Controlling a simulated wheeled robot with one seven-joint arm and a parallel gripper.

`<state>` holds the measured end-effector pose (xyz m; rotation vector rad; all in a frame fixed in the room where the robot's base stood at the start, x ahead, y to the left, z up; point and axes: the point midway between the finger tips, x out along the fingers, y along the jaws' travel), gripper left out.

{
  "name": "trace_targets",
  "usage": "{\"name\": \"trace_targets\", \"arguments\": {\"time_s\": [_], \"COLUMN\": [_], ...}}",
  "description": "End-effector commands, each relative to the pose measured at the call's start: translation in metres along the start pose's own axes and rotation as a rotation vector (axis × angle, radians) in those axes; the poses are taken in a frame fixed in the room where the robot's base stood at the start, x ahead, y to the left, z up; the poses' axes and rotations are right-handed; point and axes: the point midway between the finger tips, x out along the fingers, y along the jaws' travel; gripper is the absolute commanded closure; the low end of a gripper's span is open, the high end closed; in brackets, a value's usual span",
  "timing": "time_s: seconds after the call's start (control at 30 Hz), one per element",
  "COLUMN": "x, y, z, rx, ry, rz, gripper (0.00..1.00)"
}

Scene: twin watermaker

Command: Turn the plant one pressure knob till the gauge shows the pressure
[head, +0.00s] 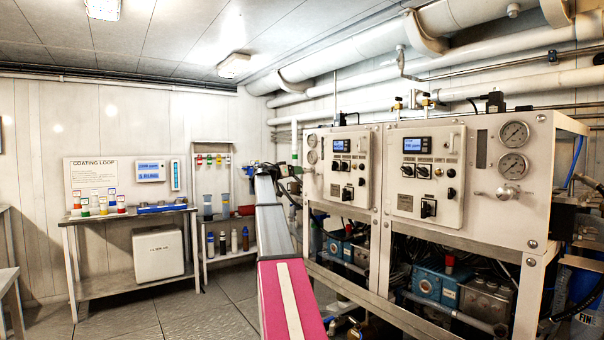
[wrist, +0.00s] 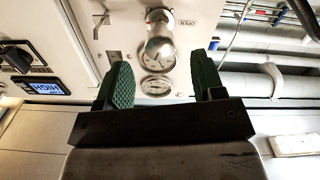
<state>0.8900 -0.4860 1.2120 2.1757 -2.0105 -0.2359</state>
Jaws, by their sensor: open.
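In the wrist view, which is upside down, a silver round pressure knob (wrist: 158,38) stands out from the white panel. Two round gauges show there: one gauge (wrist: 157,60) partly behind the knob, the other gauge (wrist: 157,88) farther down the picture. Their needles are too small to read. My gripper (wrist: 162,68) is open, with green-padded fingers either side of the gauges. The knob lies between the fingers sideways but beyond their tips, apart from both. In the head view my arm reaches toward the farther white panel (head: 328,181); the fingers are not clear there.
The nearer panel (head: 470,150) carries two gauges, a display and switches. Pumps (head: 430,282) sit beneath the panels. Pipes run overhead. A bench (head: 135,283) with colored bottles stands at the left wall. The floor (head: 215,312) left of my arm is clear.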

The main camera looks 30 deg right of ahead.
Motion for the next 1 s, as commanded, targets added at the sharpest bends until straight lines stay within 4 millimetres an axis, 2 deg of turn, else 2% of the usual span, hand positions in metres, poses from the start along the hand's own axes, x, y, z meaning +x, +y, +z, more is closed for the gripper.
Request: {"name": "trace_targets", "arguments": {"time_s": [0.1, 0.3, 0.87, 0.97, 1.0], "x": [-0.020, -0.038, -0.041, -0.045, -0.049], "y": [0.001, 0.001, 0.000, 0.000, -0.002], "z": [0.001, 0.001, 0.001, 0.011, 0.021], "rx": [0.000, 0.000, 0.000, -0.010, -0.020], "ry": [-0.001, -0.001, -0.002, -0.013, -0.026], "rz": [0.000, 0.001, 0.001, -0.009, -0.019], "gripper": [0.38, 0.38, 0.38, 0.38, 0.38]}}
